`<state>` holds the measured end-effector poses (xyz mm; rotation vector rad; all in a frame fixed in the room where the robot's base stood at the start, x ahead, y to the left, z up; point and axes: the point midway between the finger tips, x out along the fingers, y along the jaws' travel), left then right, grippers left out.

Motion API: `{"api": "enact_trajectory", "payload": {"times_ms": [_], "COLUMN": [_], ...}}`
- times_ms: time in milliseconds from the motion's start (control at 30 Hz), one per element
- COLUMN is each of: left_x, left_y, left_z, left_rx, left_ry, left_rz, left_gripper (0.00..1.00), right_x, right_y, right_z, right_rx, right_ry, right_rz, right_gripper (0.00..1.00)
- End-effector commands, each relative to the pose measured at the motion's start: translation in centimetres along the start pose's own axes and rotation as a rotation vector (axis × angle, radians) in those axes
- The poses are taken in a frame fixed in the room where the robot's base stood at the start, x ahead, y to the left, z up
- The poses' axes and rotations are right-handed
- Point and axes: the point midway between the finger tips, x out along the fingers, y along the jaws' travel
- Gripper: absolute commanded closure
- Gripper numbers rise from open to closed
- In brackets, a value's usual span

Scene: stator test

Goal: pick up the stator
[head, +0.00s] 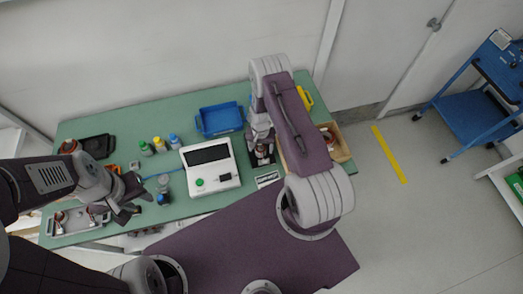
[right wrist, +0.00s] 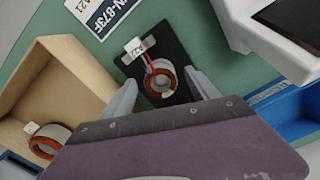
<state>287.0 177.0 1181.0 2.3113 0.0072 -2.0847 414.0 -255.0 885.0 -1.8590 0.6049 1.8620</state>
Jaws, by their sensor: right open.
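In the right wrist view a stator (right wrist: 160,80), a ring with a white outside and copper-red windings, sits on a black pad (right wrist: 172,48). In the head view my right gripper (head: 262,147) is over the pad, and the arm partly hides the spot. My left gripper (head: 138,199) looks open and empty above the table's left part.
A tan wooden box (right wrist: 88,70) holding another stator (right wrist: 42,143) stands beside the pad. A white tester (head: 213,182) stands left of it, with a blue bin (head: 221,119) behind. Bottles (head: 159,143) and a grey tray (head: 78,224) with more parts are at left.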

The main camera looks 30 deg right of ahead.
Motion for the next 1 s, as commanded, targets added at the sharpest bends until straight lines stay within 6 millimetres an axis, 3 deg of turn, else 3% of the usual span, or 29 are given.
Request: {"api": "enact_trajectory", "payload": {"times_ms": [133,367,733,967,1000], "left_x": [0.1,0.1,0.4,1.9,2.1], "left_y": [0.0,0.0,0.0,0.0,0.0], "left_z": [0.0,0.0,0.1,0.2,0.2], "left_rx": [0.000,0.000,0.000,0.000,0.000], "left_ry": [0.000,0.000,0.000,0.000,0.000], "left_rz": [0.000,0.000,0.000,0.000,0.000], "left_gripper": [0.64,0.64,0.64,0.64,0.64], "right_x": [0.0,0.0,-0.7,-3.9,-4.4], "right_y": [0.0,0.0,-0.1,-0.1,0.8], "right_z": [0.0,0.0,-0.2,-0.2,0.1], "right_rx": [0.000,0.000,0.000,0.000,0.003], "right_ry": [0.001,0.001,0.003,0.006,0.003], "right_rz": [0.000,0.000,-0.002,-0.003,-0.001], "right_gripper": [0.34,0.98,1.00,1.00,1.00]}}
